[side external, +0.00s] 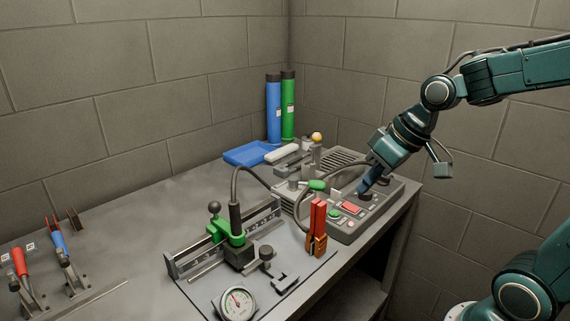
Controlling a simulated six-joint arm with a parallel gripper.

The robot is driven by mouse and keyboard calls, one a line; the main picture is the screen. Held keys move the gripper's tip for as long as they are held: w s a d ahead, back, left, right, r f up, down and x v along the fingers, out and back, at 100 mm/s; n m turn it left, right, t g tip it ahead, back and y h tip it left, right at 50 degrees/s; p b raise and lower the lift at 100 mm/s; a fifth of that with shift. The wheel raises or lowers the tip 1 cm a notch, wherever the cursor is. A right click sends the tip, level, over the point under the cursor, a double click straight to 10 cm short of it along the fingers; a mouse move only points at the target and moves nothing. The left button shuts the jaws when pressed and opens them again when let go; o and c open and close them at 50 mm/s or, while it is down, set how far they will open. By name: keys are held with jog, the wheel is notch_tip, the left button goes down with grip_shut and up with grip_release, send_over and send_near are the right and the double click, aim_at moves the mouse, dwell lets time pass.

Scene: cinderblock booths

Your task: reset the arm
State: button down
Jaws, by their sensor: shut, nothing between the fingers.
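My teal arm reaches in from the right, and my gripper (364,188) points down and to the left over the right part of a grey control box (349,228). The gripper is shut with nothing held. Its tip is close to a dark round knob (365,197) on the box; I cannot tell whether they touch. The box also carries a red button (351,208) and a green button (334,213).
A green-clamped fixture on a rail (175,265), a dial gauge (237,304) and a red-orange clamp (317,230) stand left of the box. Blue and green cylinders (273,110) and a blue tray (247,153) are behind. Toggle levers (60,240) are far left. The back-left tabletop is clear.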

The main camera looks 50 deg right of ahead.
jog(key=s+a+r+h, duration=0.1)
jog(key=s+r, duration=0.1)
jog(key=s, duration=0.9)
jog(key=shift+s+a+r+m+h, duration=0.2)
jog(key=shift+s+r+m+h, duration=0.1)
jog(key=shift+s+r, duration=0.05)
